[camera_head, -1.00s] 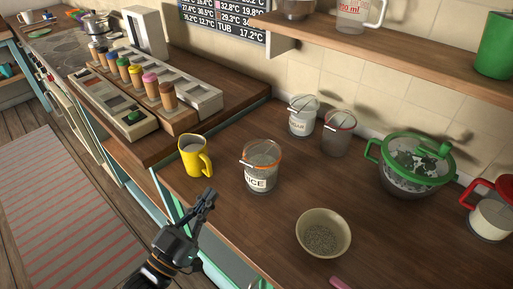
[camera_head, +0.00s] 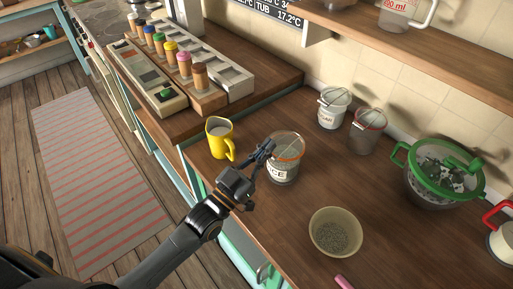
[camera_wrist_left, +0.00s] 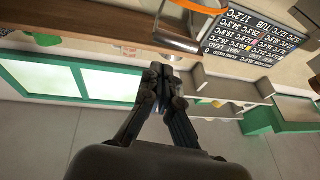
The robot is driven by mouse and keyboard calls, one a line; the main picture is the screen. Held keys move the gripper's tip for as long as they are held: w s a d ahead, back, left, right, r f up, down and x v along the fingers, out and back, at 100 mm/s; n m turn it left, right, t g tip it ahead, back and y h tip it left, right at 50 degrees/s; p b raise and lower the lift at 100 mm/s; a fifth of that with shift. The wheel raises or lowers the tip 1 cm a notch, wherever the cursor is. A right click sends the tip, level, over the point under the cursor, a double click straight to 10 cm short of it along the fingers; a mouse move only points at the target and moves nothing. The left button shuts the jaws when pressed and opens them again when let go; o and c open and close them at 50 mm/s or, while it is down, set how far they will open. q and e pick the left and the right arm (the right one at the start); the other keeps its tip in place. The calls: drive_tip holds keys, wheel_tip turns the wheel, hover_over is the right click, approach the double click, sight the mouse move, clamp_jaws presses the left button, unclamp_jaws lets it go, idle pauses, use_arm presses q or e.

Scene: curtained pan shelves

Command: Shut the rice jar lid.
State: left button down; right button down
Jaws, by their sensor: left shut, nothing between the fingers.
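The rice jar (camera_head: 283,170) is clear glass with a rice label and an orange ring at its top. It stands on the wooden counter. Its clear lid (camera_head: 290,144) shows at the orange ring; how far it stands open is hard to tell. My left gripper (camera_head: 266,148) is shut and empty, with its fingertips at the left side of the jar's rim. Whether they touch the jar I cannot tell. My right gripper is not in view.
A yellow mug (camera_head: 219,139) stands just left of the jar. A bowl of grains (camera_head: 335,232) sits to the front right. The sugar jar (camera_head: 333,108), another jar (camera_head: 366,131) and a green-lidded pot (camera_head: 442,172) stand behind and right. A shelf (camera_head: 420,50) overhangs the back.

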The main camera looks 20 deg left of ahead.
use_arm(q)
wheel_tip(320, 180, down, 2)
drive_tip(key=shift+s, duration=0.1)
idle(0.4)
